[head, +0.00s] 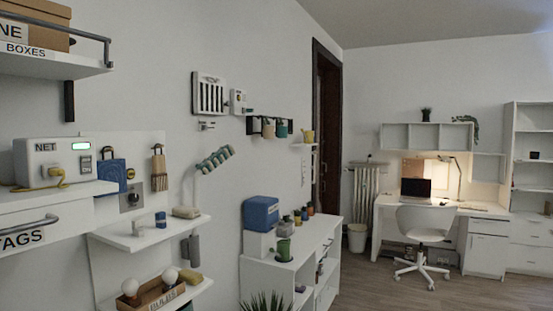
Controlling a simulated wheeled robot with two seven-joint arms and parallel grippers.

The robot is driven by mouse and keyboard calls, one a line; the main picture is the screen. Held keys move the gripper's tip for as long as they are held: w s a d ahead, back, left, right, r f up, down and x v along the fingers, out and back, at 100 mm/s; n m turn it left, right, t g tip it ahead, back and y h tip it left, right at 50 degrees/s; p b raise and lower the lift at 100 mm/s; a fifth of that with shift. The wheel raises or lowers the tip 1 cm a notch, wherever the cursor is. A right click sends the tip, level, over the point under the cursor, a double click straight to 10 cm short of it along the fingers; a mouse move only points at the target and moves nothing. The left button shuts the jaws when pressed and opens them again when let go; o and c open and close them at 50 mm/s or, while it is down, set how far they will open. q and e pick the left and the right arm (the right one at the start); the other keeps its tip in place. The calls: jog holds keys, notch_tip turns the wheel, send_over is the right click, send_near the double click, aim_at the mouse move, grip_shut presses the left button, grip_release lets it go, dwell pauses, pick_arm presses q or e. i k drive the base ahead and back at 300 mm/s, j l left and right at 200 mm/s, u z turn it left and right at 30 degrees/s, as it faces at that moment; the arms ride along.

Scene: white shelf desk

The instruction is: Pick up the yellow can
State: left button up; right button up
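A small yellow can-like container (307,136) stands upright on a small white wall shelf (305,145), just left of the dark door frame. It is far off and small, and I cannot tell for sure that it is the yellow can. Neither of my grippers is in view.
A white cabinet (257,269) at the middle bears a blue box (261,211), a green mug (283,250) and several small pots. White wall shelves with cups and bulbs stand at the left. A white chair (424,222) stands at the desk. The wooden floor (375,288) between is clear.

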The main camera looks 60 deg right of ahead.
aim_at(309, 135)
jog(key=z, duration=2.25)
jog(key=i+l+z, duration=0.2)
jog(key=i, duration=0.2)
jog(key=i+l+z, duration=0.1)
jog(key=i+z, duration=0.15)
jog(key=i, duration=0.15)
jog(key=i+z, duration=0.25)
jog(key=i, duration=1.45)
jog(key=i+l+u, duration=0.1)
jog(key=i, duration=0.75)
jog(key=i+l+u, duration=0.15)
jog(key=i, duration=0.65)
